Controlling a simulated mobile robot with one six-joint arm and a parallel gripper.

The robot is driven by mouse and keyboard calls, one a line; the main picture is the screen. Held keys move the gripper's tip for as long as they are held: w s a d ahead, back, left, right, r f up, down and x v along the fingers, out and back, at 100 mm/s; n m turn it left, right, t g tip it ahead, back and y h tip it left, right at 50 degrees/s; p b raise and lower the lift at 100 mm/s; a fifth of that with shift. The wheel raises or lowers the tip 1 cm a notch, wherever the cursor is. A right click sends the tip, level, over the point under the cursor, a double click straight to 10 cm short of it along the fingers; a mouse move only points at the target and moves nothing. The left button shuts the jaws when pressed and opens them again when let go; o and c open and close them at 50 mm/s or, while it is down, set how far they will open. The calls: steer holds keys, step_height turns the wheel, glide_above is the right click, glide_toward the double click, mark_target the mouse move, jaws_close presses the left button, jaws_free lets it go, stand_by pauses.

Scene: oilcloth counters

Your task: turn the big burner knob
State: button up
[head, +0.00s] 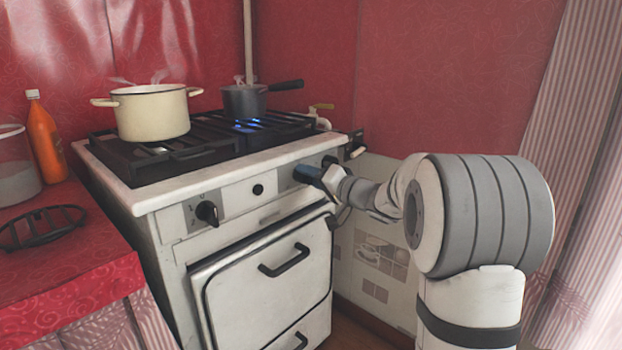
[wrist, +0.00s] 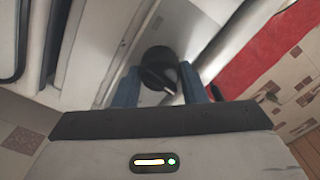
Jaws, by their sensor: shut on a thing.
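My gripper (head: 308,176) is at the right end of the white stove's (head: 232,205) front panel, with its blue fingers pointing at the panel. In the wrist view my gripper (wrist: 160,84) is shut on a black round knob (wrist: 157,66) with a pale mark on its face. In the head view my fingers mostly hide this knob. Another black knob (head: 207,213) is on the left of the panel, apart from my gripper.
A cream pot (head: 150,114) and a dark saucepan (head: 243,103) stand on the stove grates. A blue flame (head: 247,126) shows at the saucepan. An orange bottle (head: 45,138) and a black trivet (head: 42,229) are on the red counter (head: 70,268). Oven handles stick out below the panel.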

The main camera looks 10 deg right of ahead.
steer(key=shift+a+n, duration=0.1)
steer(key=shift+n, duration=0.6)
steer(key=o, duration=1)
